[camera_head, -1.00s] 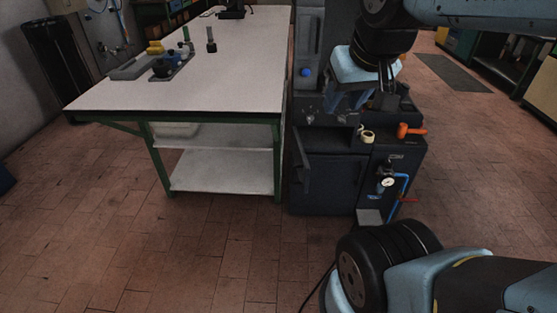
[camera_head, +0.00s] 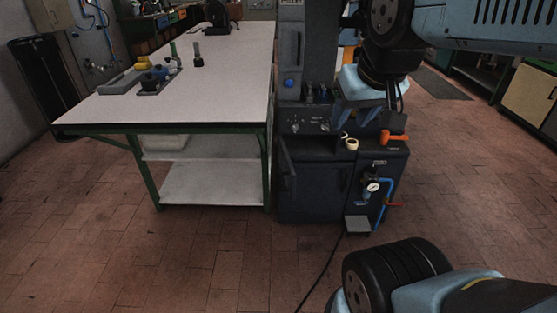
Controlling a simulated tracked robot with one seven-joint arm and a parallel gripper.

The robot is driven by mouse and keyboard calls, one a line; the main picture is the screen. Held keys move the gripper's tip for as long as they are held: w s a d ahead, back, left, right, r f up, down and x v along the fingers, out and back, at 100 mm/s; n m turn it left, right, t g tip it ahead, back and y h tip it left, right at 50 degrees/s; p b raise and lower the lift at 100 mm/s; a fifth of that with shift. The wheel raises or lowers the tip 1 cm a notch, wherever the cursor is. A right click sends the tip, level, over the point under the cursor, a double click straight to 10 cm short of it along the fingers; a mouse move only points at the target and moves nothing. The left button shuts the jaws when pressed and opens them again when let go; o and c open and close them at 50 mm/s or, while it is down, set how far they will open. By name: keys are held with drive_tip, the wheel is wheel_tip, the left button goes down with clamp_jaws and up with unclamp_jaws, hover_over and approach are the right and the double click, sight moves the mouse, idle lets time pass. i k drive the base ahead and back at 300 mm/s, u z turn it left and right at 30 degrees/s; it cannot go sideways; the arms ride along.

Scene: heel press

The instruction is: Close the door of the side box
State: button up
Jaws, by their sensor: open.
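The dark grey press cabinet (camera_head: 320,182) stands right of the workbench. At its left front edge a narrow dark door panel (camera_head: 286,168) stands out at an angle from the body, so the side box looks ajar; its interior is too dark to make out. My gripper (camera_head: 358,118) hangs from my light blue arm at upper right, in front of the press's upper part. Its two blue-grey fingers are apart and nothing shows between them. It is above and to the right of the door, not touching it.
A white-topped workbench (camera_head: 110,110) with green legs stands close on the left of the press. An orange handle (camera_head: 395,137), a tape roll (camera_head: 351,144), a gauge with blue hose (camera_head: 373,187) and a pedal (camera_head: 357,224) are on the press's right. Open tiled floor (camera_head: 215,260) lies in front.

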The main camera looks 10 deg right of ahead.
sight(290, 176)
drive_tip(key=i, duration=0.85)
drive_tip(key=u, duration=0.2)
drive_tip(key=k, duration=0.8)
drive_tip(key=z, duration=0.05)
drive_tip(key=i, duration=0.45)
